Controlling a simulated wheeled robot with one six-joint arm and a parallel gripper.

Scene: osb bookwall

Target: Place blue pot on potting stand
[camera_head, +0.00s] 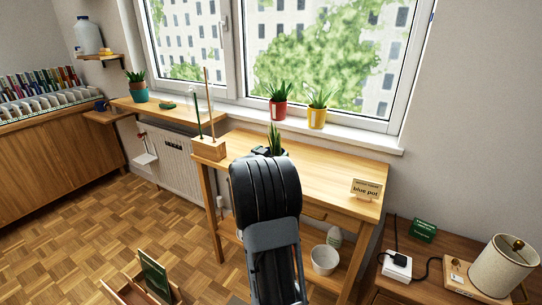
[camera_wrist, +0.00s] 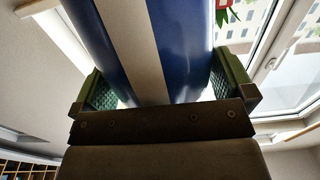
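The blue pot (camera_wrist: 190,45) with a white stripe fills the middle of the wrist view, between the green pads of my gripper (camera_wrist: 163,85). The pads appear to press on its sides. In the head view a green plant (camera_head: 275,138) rises just beyond my gripper (camera_head: 270,152); my arm hides the pot below it. The potting stand (camera_head: 320,172) is a wooden table under the window. A small sign reading "blue pot" (camera_head: 366,189) stands at its right front. My gripper is over the stand's left part; the height of the pot's base above it is hidden.
A red pot (camera_head: 278,110) and a yellow pot (camera_head: 316,117) stand on the windowsill. A wooden block with sticks (camera_head: 209,149) is at the stand's left end. A white bucket (camera_head: 324,260) sits on the lower shelf. A lamp (camera_head: 503,265) stands at the right.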

